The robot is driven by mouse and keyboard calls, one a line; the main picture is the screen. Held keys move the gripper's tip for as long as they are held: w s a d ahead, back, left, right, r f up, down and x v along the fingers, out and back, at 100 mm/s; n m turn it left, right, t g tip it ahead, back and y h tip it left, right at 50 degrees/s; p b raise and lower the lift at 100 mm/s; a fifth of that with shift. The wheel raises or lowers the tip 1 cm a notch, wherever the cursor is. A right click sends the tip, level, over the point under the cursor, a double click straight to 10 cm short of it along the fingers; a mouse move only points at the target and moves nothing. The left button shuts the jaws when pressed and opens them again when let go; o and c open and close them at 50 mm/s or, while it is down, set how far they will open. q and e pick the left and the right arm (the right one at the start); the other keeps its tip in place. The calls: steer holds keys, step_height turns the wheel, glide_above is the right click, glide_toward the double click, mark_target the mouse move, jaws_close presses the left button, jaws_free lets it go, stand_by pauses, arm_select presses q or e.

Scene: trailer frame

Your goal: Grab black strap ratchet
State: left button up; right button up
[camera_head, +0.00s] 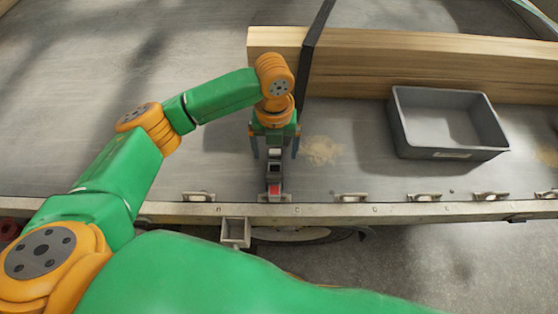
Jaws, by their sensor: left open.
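My left gripper (275,154) points down over the trailer bed near its front edge. Its two fingers stand apart, one on each side of a small grey and black piece with a red part, which looks like the strap ratchet (274,180). The ratchet sits at the metal edge rail, just below the fingertips in the picture. I cannot tell whether the fingers touch it. A black strap (314,45) runs over the timber and drops behind my left wrist, which hides its lower part. My right gripper is out of view.
Stacked timber beams (400,55) lie across the bed behind the gripper. An empty grey bin (400,125) stands at the right. Several metal brackets line the edge rail (410,209). The bed left of the gripper is mostly clear, and some sawdust (322,150) lies to its right.

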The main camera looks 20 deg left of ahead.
mark_target(274, 169)
arm_select(q)
steer(key=shift+w+d+f, duration=0.1)
steer(key=shift+f, duration=0.45)
steer(key=shift+w+d+f, duration=0.1)
steer(key=shift+f, duration=0.4)
steer(key=shift+s+d+f, duration=0.1)
steer(key=shift+s+f, duration=0.1)
steer(key=shift+s, duration=0.1)
steer(key=f, duration=0.5)
steer(key=shift+s+a+f+p, duration=0.1)
steer(key=shift+s+a+p, duration=0.25)
steer(key=shift+s, duration=0.05)
steer(key=shift+w+f, duration=0.1)
steer(key=shift+w, duration=0.05)
steer(key=shift+d, duration=0.1)
steer(key=c, duration=0.6)
jaws_close()
